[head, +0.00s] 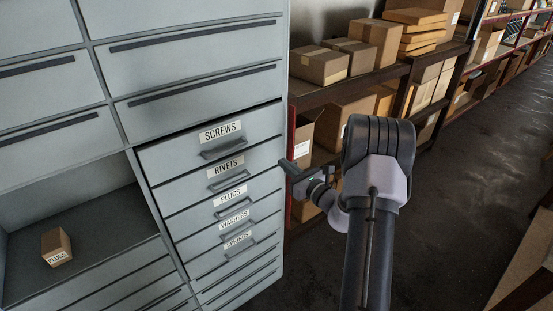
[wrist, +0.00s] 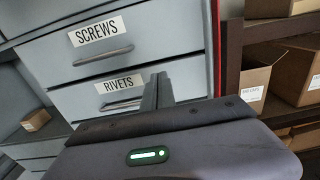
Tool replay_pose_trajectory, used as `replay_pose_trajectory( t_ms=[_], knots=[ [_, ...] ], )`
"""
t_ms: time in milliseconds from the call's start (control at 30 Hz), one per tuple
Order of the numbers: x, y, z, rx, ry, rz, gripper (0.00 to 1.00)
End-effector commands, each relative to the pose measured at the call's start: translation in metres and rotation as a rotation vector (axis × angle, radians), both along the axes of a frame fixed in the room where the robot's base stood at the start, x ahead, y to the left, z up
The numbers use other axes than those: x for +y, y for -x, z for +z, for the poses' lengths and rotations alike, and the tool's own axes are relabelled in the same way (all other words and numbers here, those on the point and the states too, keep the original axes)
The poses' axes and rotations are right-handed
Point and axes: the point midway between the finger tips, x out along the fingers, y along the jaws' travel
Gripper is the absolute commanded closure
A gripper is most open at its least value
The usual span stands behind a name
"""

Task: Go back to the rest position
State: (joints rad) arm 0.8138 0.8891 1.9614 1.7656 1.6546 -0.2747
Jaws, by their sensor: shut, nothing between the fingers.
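My gripper (head: 287,167) hangs in the air at the right edge of the grey drawer cabinet (head: 190,60), in front of the shelves in the head view. Its fingers are together with nothing between them. In the wrist view the fingers (wrist: 157,90) stand in front of the lower right part of the RIVETS drawer (wrist: 116,92). I cannot tell whether they touch it. The SCREWS drawer (head: 220,141) has a dark gap along its top edge. The PLUGS (head: 232,198), WASHERS (head: 235,222) and SPRINGS (head: 238,244) drawers sit below.
A small box labelled PLUGS (head: 56,247) stands in an open cabinet bay at the lower left. Shelves with several cardboard boxes (head: 318,65) run behind my arm. The dark floor (head: 450,200) to the right of my arm looks clear.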

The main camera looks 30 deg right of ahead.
Motion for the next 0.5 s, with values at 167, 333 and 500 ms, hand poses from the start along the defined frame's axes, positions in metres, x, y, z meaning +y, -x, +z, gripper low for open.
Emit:
replay_pose_trajectory(
  t_ms=[167, 333, 500],
  knots=[
    [0.000, 0.008, 0.000, 0.000, 0.000, 0.000, 1.00],
    [0.051, -0.001, 0.020, 0.007, 0.073, 0.151, 1.00],
    [0.217, 0.026, 0.061, 0.052, 0.385, 0.634, 1.00]
  ],
)
